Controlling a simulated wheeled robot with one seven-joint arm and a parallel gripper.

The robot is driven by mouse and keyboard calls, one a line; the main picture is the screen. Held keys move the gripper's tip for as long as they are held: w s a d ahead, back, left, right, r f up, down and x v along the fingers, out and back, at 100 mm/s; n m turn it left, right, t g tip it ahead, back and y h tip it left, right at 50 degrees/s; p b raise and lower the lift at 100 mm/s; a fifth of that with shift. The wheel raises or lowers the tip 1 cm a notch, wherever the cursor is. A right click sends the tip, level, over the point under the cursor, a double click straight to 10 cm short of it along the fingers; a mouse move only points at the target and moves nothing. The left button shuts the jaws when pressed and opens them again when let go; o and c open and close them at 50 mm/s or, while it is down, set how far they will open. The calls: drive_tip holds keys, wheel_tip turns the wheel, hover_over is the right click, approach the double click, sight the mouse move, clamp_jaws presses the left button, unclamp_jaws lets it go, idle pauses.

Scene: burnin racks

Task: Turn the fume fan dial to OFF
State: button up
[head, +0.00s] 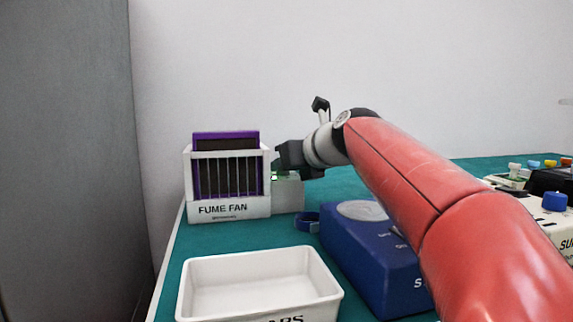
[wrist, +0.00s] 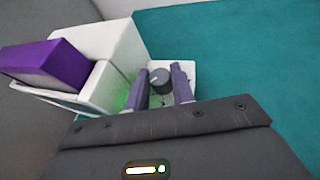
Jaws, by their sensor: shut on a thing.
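The fume fan (head: 228,206) is a white housing with dark slats and a purple panel, at the back left of the table in the head view. A small white control box (head: 288,196) adjoins its right side. In the wrist view the grey round dial (wrist: 160,78) sits on the control box (wrist: 186,68), between the two fingers of my gripper (wrist: 161,84). My gripper (head: 281,162) is shut on the dial from above. In the head view the dial is hidden by the gripper. I cannot read the dial's setting marks.
A white tray (head: 190,286) stands at the front left. A blue device (head: 372,262) with a grey round top lies under my arm, with a blue ring (head: 307,222) beside it. Equipment with coloured knobs (head: 553,203) stands at the right. Green table surface (wrist: 240,60) is clear beyond the control box.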

drive_tip(key=n+g+y+p, duration=0.2)
drive_tip(key=shift+w+d+r+n, duration=0.15)
drive_tip(key=shift+r+n, duration=0.05)
drive_tip(key=shift+n, duration=0.1)
drive_tip(key=n+g+y+p, duration=0.2)
drive_tip(key=p, duration=0.1)
drive_tip(key=shift+w+d+p, duration=0.1)
drive_tip(key=shift+p, duration=0.3)
drive_tip(key=shift+w+f+n+g+y+p, duration=0.1)
drive_tip(key=shift+f+n+g+y+p, duration=0.1)
drive_tip(key=shift+n+g+y+p, duration=0.85)
drive_tip(key=shift+n+g+h, duration=0.25)
drive_tip(key=shift+n+g, duration=0.2)
drive_tip(key=shift+n, duration=0.1)
drive_tip(key=o, duration=0.7)
